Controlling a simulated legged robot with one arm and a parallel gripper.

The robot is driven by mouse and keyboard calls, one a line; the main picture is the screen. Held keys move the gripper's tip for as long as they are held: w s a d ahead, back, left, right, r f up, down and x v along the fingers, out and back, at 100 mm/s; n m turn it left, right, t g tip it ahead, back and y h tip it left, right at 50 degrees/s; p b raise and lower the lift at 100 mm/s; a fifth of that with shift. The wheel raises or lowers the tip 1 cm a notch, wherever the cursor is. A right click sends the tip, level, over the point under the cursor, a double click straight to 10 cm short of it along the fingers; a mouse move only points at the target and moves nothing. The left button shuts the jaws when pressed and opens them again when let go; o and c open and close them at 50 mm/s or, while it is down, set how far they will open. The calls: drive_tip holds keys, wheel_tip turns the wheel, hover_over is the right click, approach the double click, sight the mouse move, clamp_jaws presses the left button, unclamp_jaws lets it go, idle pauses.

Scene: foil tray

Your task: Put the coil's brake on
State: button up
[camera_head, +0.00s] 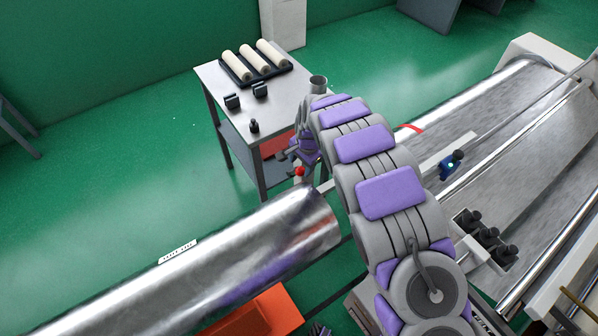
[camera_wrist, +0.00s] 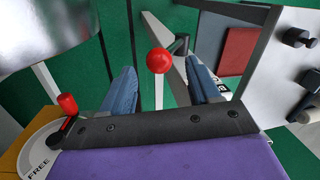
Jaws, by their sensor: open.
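The shiny foil coil (camera_head: 210,262) lies at the lower left in the head view, and its edge shows at the upper left in the wrist view (camera_wrist: 48,25). A red ball knob (camera_head: 299,171) is near the coil's far end. In the wrist view the red knob (camera_wrist: 159,60) appears between my gripper's two blue fingers; I see no contact. My gripper (camera_wrist: 160,80) is open; it is partly hidden by my arm in the head view (camera_head: 303,153).
An orange-red box (camera_head: 262,312) sits below the coil. A metal machine bed (camera_head: 500,140) fills the right. Green floor is clear at left.

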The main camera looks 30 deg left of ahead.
sight(301, 169)
drive_tip(key=shift+w+a+f, duration=0.1)
drive_tip(key=shift+a+f, duration=0.1)
drive_tip(key=shift+f, duration=1.15)
drive_tip(key=shift+w+a+f, duration=0.1)
drive_tip(key=shift+a+f, duration=0.1)
drive_tip(key=shift+f, duration=1.15)
clamp_jaws()
